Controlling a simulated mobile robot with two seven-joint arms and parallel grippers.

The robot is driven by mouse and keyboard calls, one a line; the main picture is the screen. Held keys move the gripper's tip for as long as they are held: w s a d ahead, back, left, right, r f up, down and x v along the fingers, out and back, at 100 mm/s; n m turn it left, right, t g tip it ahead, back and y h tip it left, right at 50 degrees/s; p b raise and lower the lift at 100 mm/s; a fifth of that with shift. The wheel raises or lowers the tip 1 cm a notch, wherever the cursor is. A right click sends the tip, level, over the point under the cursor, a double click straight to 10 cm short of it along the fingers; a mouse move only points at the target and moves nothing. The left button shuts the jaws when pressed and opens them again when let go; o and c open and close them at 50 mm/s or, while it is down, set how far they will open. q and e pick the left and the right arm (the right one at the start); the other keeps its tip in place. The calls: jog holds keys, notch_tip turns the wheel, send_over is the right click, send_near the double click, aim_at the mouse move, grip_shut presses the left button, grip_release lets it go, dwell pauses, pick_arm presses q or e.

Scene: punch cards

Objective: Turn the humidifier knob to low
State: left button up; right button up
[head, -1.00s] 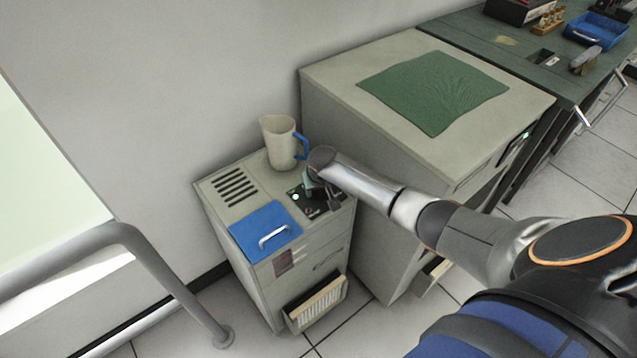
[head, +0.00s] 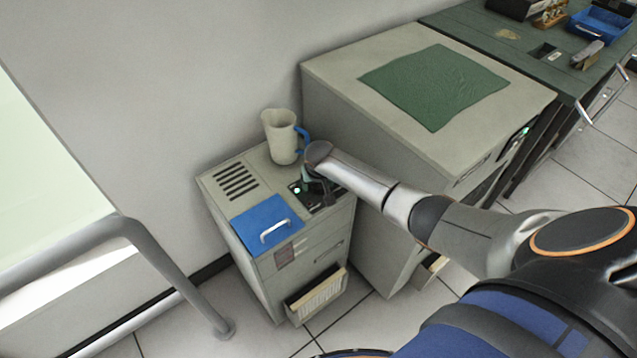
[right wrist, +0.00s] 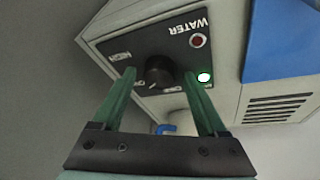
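The humidifier (head: 228,216) is a small grey cabinet with slots on its top and a black control panel (head: 325,203). In the right wrist view the black round knob (right wrist: 158,70) sits on the panel, with a white mark near its lower edge. HIGH is lettered to its upper left; smaller labels below are hard to read. My right gripper (right wrist: 160,77) is open, its two green fingers on either side of the knob, with gaps showing; contact cannot be told. In the head view my right wrist (head: 318,155) hides part of the panel. My left gripper is not in view.
A beige jug (head: 282,138) with a blue handle stands close behind my right gripper. A blue lid (head: 266,226) lies left of the panel. The panel has a lit green lamp (right wrist: 204,77) and a red one (right wrist: 199,41). A taller grey cabinet (head: 340,80) stands to the right.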

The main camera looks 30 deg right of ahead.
jog(key=shift+r, duration=0.15)
jog(key=shift+s+r, duration=0.15)
jog(key=shift+r, duration=0.1)
jog(key=p+v, duration=0.3)
jog(key=v, duration=0.8)
jog(key=shift+s+a+r, duration=0.1)
jog(key=shift+r, duration=0.25)
jog(key=shift+a+f, duration=0.1)
jog(key=s+a+f+n+t+y, duration=0.2)
jog(key=s+a+f+n+y, duration=0.15)
jog(key=s+a+f, duration=0.6)
jog(key=s+a+n+t, duration=0.1)
jog(key=s, duration=0.3)
jog(key=s+a+t+y, duration=0.1)
jog(key=s+a, duration=0.1)
jog(key=s, duration=0.3)
jog(key=s+a+r+n+t+p, duration=0.1)
jog(key=s+a, duration=0.1)
jog(key=s, duration=0.2)
jog(key=shift+s+r+n, duration=0.1)
jog(key=shift+s+n, duration=0.15)
jog(key=shift+n, duration=0.1)
